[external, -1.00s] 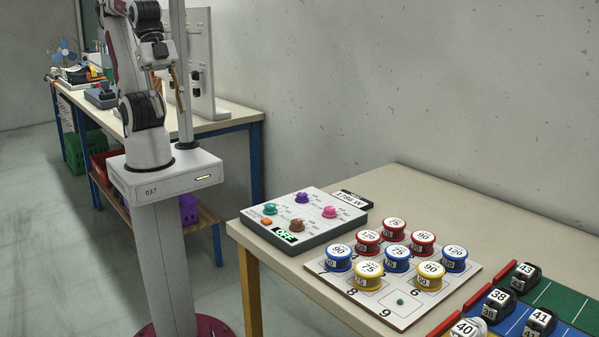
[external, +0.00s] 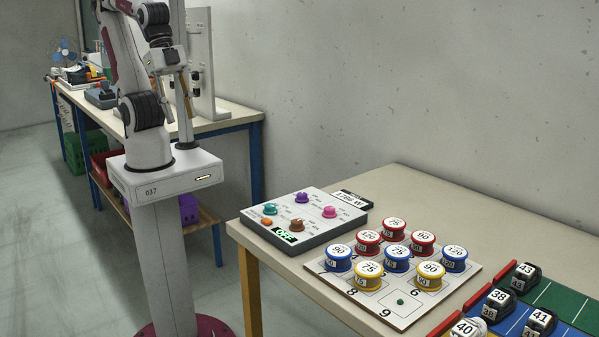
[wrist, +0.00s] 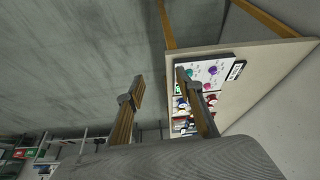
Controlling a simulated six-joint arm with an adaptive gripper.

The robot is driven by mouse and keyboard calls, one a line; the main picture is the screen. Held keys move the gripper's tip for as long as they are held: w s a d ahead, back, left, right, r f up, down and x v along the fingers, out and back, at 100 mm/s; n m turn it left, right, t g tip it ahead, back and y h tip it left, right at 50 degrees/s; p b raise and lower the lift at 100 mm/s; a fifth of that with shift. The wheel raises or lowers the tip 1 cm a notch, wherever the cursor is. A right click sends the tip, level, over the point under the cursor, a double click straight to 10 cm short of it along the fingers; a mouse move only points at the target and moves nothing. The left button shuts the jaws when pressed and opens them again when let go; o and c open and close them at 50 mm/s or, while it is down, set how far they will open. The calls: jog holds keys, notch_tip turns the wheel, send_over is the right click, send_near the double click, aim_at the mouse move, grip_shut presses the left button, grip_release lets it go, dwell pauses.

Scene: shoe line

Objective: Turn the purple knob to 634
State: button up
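The purple knob (external: 302,198) sits at the back of a grey-and-white control panel (external: 318,236) on the near table. Its number marks are too small to read. The panel also has teal, pink and brown knobs and an orange button. In the wrist view the purple knob (wrist: 213,70) shows at the panel's top, beyond my gripper's right finger. My gripper (wrist: 158,88) is open and empty, with its two fingers wide apart. In the external view my gripper (external: 177,100) is raised near the column, well away from the panel. The panel's green display (external: 284,236) seems to read OFF.
A label plate reading about 1786 W (external: 350,199) lies behind the panel. A white board (external: 400,318) with several numbered spools stands right of it. A workbench (external: 228,118) stands behind my arm.

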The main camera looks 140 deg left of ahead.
jog(key=w+a+f+n+g+h, duration=0.1)
jog(key=w+a+f+n+g, duration=0.1)
jog(key=w+a+f+n, duration=0.3)
jog(key=w+a+f+n+g, duration=0.1)
jog(key=w+a+n, duration=0.2)
jog(key=a, duration=0.3)
jog(key=n+t+h, duration=0.2)
jog(key=n, duration=1.7)
send_near(302, 194)
jog(key=shift+a, duration=0.25)
jog(key=shift+x, duration=3.85)
jog(key=shift+s+d, duration=0.1)
jog(key=shift+d, duration=0.05)
